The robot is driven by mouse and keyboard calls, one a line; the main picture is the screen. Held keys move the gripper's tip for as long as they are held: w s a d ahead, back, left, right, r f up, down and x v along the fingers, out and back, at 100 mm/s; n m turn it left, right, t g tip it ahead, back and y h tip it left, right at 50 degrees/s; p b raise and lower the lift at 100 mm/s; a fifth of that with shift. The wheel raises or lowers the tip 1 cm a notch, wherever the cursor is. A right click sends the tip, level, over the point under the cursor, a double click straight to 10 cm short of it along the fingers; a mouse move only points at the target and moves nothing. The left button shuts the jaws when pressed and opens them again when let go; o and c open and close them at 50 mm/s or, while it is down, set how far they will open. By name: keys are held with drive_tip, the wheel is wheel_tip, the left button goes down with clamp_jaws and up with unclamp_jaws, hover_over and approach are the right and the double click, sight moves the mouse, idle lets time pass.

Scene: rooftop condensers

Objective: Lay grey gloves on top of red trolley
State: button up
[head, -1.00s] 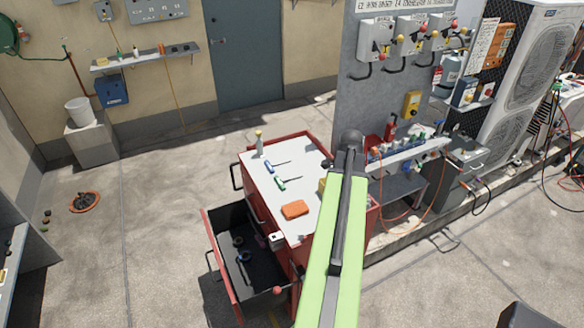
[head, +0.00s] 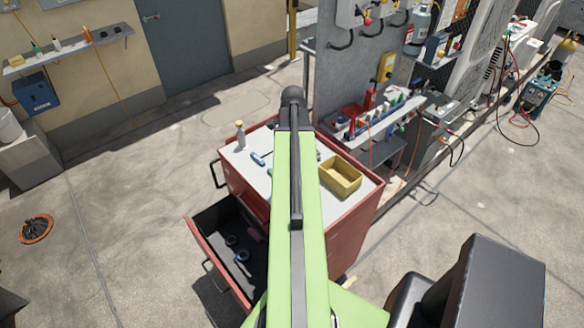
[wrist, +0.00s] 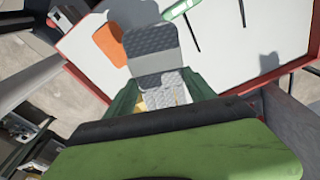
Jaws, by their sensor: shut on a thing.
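The red trolley (head: 350,225) stands upright in the head view, with a pale top and red rim. Its top also fills the upper part of the wrist view (wrist: 270,35). The grey gloves (wrist: 152,50) look like a textured grey bundle in the wrist view. My gripper (wrist: 155,88) is shut on them, with a dark green finger on each side. The gloves appear over the trolley top; I cannot tell if they touch it. In the head view my arm hides the gripper and gloves.
On the trolley top are a yellow bin (head: 341,176), a small bottle (head: 239,136), a blue-handled tool (head: 258,159) and an orange block (wrist: 108,45). An open drawer (head: 232,255) juts from its left side. A grey panel with a cluttered shelf (head: 375,120) stands behind.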

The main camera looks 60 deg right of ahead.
drive_tip(key=w+d+f+n+b, duration=0.15)
drive_tip(key=d+n, duration=0.25)
drive_tip(key=d, duration=1.3)
drive_tip(key=w+f+b, duration=0.2)
drive_tip(key=w, duration=0.1)
drive_tip(key=w+a+f+b, duration=0.1)
drive_tip(key=w+f+b, duration=0.2)
drive_tip(key=w, duration=0.1)
drive_tip(key=w+f+b, duration=0.2)
drive_tip(key=w, duration=0.2)
drive_tip(key=shift+a+f+b, duration=0.15)
drive_tip(key=shift+f+b, duration=0.2)
drive_tip(key=shift+f, duration=0.05)
drive_tip(key=shift+w+a, duration=0.1)
drive_tip(key=shift+w, duration=0.1)
wheel_tip(320, 180, down, 4)
drive_tip(key=b, duration=0.4)
drive_tip(key=shift+f, duration=0.2)
drive_tip(key=shift+r, duration=0.25)
drive_tip(key=shift+f, duration=0.15)
drive_tip(key=o, duration=1.4)
